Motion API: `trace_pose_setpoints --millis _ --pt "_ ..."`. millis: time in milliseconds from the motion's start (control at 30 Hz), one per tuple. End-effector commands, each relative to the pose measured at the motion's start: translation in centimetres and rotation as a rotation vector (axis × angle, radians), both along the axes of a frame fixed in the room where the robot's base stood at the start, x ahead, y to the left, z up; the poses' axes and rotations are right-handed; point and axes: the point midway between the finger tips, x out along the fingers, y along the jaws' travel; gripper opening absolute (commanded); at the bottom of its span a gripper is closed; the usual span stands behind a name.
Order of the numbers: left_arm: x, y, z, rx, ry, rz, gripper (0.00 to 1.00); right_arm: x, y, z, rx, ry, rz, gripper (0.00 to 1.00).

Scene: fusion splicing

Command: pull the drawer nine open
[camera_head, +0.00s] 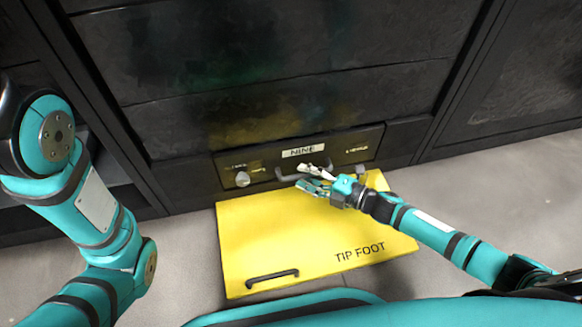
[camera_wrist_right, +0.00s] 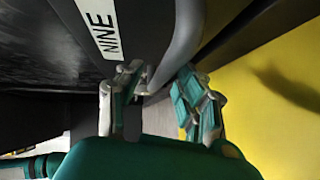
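The drawer nine (camera_head: 226,165) is a low dark front at the foot of the cabinet, with a white "NINE" label (camera_head: 303,150); it looks shut. Its grey bar handle (camera_head: 287,174) is partly hidden by my right gripper (camera_head: 312,178). In the right wrist view the label (camera_wrist_right: 100,28) and the curved handle (camera_wrist_right: 180,40) show close up. The fingers of my right gripper (camera_wrist_right: 160,85) are spread, with the handle's bar running between their tips. Whether a finger touches it I cannot tell. My left arm shows at the left, but its gripper is out of view.
A yellow "TIP FOOT" panel (camera_head: 280,240) with a black handle (camera_head: 272,276) lies in front of the drawer, below my right gripper. A round knob (camera_head: 242,179) is on the drawer front at left. Dark cabinet fronts (camera_head: 260,60) rise above. Grey floor (camera_head: 520,185) is clear at right.

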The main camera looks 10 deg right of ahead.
Motion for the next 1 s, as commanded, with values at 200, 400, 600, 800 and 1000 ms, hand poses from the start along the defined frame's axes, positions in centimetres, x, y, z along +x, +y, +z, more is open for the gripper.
trace_pose_setpoints --millis 200,400,600,800,1000 --pt "0.0 -0.01 -0.27 0.001 0.0 0.0 0.4 -0.01 0.28 -0.23 -0.001 0.001 -0.002 0.37" --pt "-0.01 -0.01 -0.25 0.001 0.0 0.0 0.4 -0.01 0.31 -0.2 -0.001 0.001 -0.002 0.37" --pt "-0.01 -0.02 -0.26 0.0 0.0 -0.001 0.4 -0.02 0.32 -0.2 0.0 0.0 -0.001 0.18" --pt "-0.01 -0.01 -0.25 0.0 0.0 -0.001 0.4 -0.01 0.32 -0.18 0.0 0.0 -0.001 0.0" --pt "-0.02 0.0 -0.25 0.0 0.0 -0.001 0.4 0.01 0.31 -0.14 0.001 0.0 -0.001 0.0"
